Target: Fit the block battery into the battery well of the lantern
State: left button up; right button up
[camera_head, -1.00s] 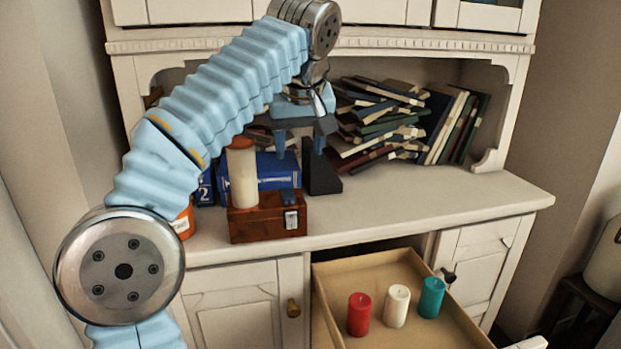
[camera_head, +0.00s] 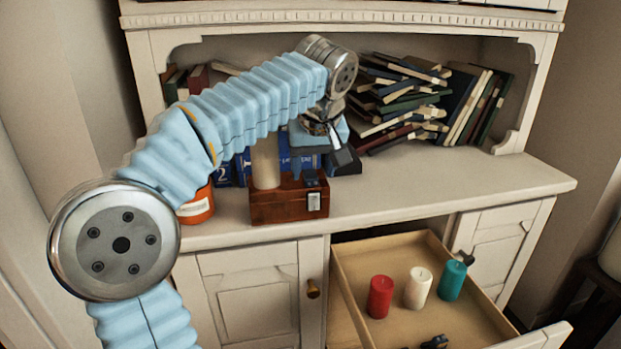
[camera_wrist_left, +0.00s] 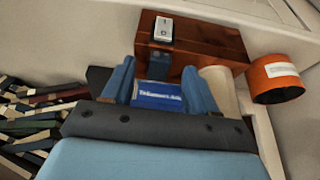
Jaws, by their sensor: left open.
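No lantern or battery well is clearly recognisable. A reddish-brown box (camera_head: 277,205) with a pale switch plate (camera_head: 314,201) stands on the counter. It also shows in the wrist view (camera_wrist_left: 215,42). A cream candle (camera_head: 266,165) stands on the box. My left gripper (camera_head: 312,165) is open above and behind the box. In the wrist view its fingers (camera_wrist_left: 158,72) lie either side of the block, with no visible contact.
An orange can (camera_head: 198,207) is left of the box; blue books (camera_head: 300,158) and a black bookend (camera_head: 345,162) are behind. Books (camera_head: 400,95) are piled to the right. An open drawer (camera_head: 350,290) holds red, white and teal candles and an unclear black thing (camera_head: 435,342). The right counter is clear.

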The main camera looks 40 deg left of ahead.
pick_arm(q)
jog(key=shift+x, duration=1.05)
jog(key=shift+c, duration=0.5)
grip_shut()
jog(key=shift+r, duration=0.15)
